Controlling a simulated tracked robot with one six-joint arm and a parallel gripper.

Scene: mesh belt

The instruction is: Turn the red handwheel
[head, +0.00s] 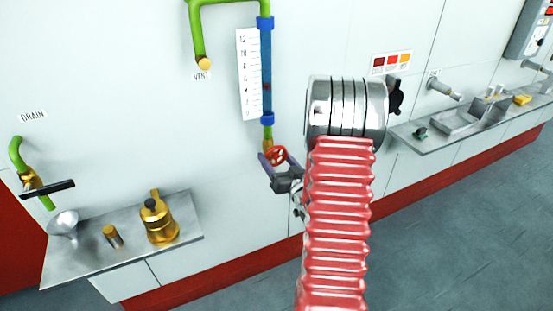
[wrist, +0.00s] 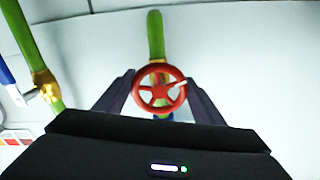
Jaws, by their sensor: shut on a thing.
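The red handwheel (head: 276,156) sits at the lower end of the vertical pipe with the blue sight tube (head: 266,68). In the wrist view the red handwheel (wrist: 160,89) is face-on, with one pale mark on its right spoke. My gripper (head: 275,163) is at the wheel, with one dark finger on each side of it. In the wrist view my gripper (wrist: 159,88) has its fingers against the wheel's left and right rim. The jaws are shut on the wheel. My red ribbed arm hides part of the wall to the right.
A shelf (head: 75,265) at lower left holds a funnel (head: 63,225), a small brass-topped item (head: 112,236) and a brass can (head: 159,220). Another shelf (head: 405,140) with metal trays runs along the right wall. A drain pipe (head: 17,152) stands far left. Grey floor is clear at lower right.

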